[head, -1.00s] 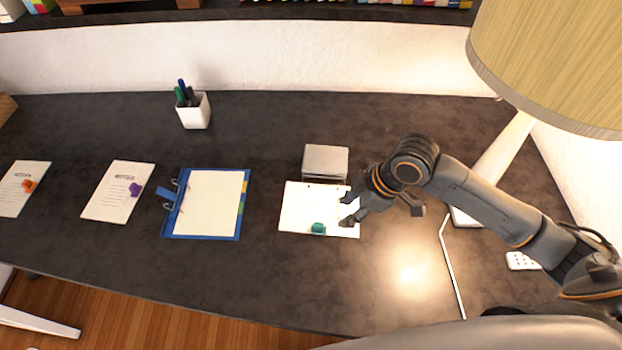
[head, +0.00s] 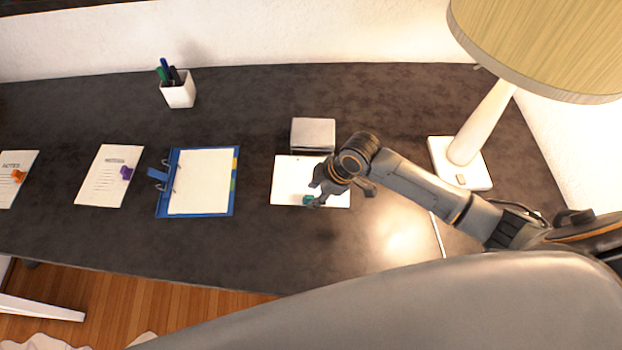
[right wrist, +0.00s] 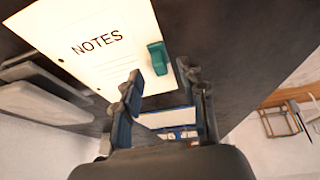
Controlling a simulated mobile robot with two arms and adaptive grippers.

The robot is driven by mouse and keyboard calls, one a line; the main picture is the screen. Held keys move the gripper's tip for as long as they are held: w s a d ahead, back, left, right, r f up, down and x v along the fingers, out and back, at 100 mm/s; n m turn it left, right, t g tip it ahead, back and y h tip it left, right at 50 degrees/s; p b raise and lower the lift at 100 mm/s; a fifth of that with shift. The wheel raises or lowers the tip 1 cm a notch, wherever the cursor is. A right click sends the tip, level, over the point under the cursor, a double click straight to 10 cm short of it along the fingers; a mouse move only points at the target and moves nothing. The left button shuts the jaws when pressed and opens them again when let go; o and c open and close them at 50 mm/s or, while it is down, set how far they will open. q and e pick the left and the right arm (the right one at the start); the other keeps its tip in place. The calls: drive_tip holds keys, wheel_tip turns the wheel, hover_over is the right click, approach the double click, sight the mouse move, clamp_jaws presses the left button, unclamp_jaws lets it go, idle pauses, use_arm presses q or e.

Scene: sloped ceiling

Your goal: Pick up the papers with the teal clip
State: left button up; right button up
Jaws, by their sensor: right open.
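The papers with the teal clip (head: 284,181) lie flat on the dark desk, in front of a small grey-white box. In the right wrist view the papers (right wrist: 105,22) read "NOTES", and the teal clip (right wrist: 157,58) sits at their edge. In the head view the teal clip (head: 308,201) is partly hidden by my right gripper (head: 317,197), which hangs over the papers. My right gripper (right wrist: 170,90) is open, its fingers pointing toward the clip with nothing between them. My left gripper is not in view.
A blue binder (head: 236,200) lies left of the papers, with purple-clip papers (head: 105,185) and orange-clip papers (head: 14,195) farther left. The grey-white box (head: 313,133) stands close behind. A pen cup (head: 179,92) and lamp (head: 468,150) stand farther off.

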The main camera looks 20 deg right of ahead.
drive_tip(key=shift+x, duration=0.95)
drive_tip(key=shift+a+f, duration=0.1)
drive_tip(key=shift+f, duration=0.05)
clamp_jaws()
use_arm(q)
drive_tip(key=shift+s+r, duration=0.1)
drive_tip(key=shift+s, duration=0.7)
